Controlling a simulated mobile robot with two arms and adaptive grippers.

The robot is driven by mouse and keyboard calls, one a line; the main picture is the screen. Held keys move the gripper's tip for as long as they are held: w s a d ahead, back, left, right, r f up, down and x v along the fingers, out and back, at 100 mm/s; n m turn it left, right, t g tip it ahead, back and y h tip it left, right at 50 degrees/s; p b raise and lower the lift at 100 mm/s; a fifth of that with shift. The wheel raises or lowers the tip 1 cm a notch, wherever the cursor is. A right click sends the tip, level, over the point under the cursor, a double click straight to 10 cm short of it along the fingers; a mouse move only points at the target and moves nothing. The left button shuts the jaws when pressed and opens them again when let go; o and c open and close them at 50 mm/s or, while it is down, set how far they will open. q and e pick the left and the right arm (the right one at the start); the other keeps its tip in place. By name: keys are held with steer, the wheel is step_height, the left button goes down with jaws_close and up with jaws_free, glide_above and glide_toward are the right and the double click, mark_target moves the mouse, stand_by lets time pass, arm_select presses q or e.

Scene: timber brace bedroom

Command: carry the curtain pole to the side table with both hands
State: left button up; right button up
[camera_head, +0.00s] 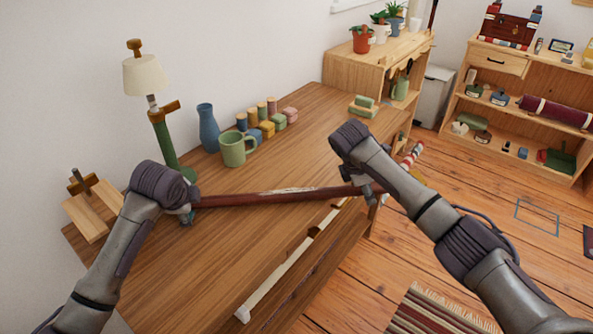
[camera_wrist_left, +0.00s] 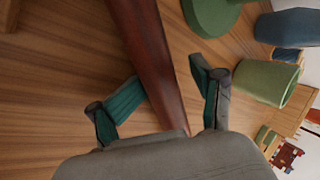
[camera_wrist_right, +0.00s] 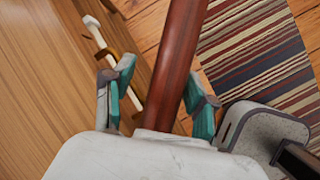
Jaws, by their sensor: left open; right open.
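The curtain pole, a dark red-brown rod (camera_head: 270,197), spans between my two grippers over the long wooden table (camera_head: 285,120). My left gripper (camera_head: 188,213) is at the pole's left end. In the left wrist view the pole (camera_wrist_left: 152,50) runs between open fingers, with gaps beside it. My right gripper (camera_head: 364,187) is at the pole's right part, near the table's right edge. In the right wrist view the pole (camera_wrist_right: 180,65) passes between its open fingers. Whether the pole touches the tabletop is unclear. I cannot tell which furniture is the side table.
A green lamp (camera_head: 162,130), blue vase (camera_head: 208,130), green mug (camera_head: 235,150) and several small blocks stand along the wall side. A striped rug (camera_head: 435,312) and open floor lie to the right.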

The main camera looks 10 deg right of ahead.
arm_select(q)
steer(key=v, duration=0.5)
steer(key=shift+r, duration=0.3)
arm_select(e)
steer(key=shift+r, duration=0.15)
arm_select(q)
steer(key=shift+r, duration=0.1)
arm_select(e)
steer(key=shift+a+r, duration=0.15)
steer(key=shift+r, duration=0.1)
steer(key=v, duration=1.1)
steer(key=shift+s+r, duration=0.15)
steer(key=shift+r, duration=0.05)
